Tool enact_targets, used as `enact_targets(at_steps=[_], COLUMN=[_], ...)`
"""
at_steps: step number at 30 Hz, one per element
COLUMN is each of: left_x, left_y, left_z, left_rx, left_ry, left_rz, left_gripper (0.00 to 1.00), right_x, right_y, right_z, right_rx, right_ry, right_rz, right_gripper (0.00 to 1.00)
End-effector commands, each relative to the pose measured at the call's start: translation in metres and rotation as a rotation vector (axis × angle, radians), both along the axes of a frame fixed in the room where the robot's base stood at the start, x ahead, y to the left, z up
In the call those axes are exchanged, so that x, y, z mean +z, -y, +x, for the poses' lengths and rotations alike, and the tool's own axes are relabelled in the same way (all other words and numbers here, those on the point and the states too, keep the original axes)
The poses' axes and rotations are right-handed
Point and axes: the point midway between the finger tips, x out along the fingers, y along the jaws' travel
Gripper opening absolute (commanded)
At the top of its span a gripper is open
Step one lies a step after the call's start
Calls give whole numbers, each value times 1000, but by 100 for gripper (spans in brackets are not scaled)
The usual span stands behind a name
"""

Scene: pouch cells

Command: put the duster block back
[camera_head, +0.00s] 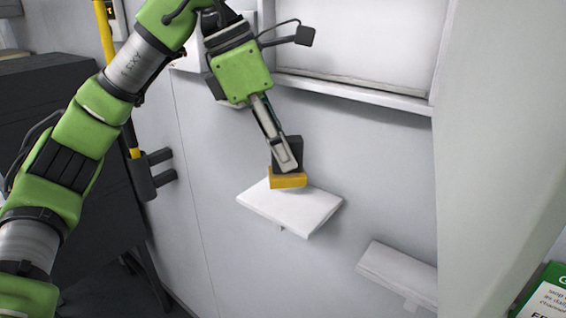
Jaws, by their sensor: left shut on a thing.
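The duster block (288,179) has a yellow lower part and a dark upper part. My left gripper (287,162) is shut on its dark upper part. The block is at the back edge of a small white wall shelf (290,207), near the shelf's middle. I cannot tell whether its underside touches the shelf or hangs just above it. My left arm comes in from the left and reaches down to it. My right gripper is not in view.
A second white shelf (400,271) is on the wall lower right and looks empty. A white framed board (350,45) with a ledge (355,94) is above. A yellow pole (107,40) with a black holder and a dark cabinet (50,100) stand left. A green and white sign (545,300) is lower right.

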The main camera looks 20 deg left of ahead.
Motion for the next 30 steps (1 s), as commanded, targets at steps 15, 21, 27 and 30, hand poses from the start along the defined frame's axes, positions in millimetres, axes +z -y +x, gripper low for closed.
enact_targets(at_steps=[15, 21, 27, 30], left_x=[-50, -50, -52, -52], left_y=[-5, -4, -4, -4], left_z=[15, 16, 16, 15], left_rx=[-1, -1, -1, -1], left_ry=[0, 2, 2, 1], left_rz=[0, 0, 0, -1], left_gripper=[0, 0, 28, 31], right_x=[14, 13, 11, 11], right_y=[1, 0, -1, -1], right_z=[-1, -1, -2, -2], right_rx=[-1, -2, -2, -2], right_ry=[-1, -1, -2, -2], right_rz=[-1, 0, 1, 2], right_gripper=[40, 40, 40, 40])
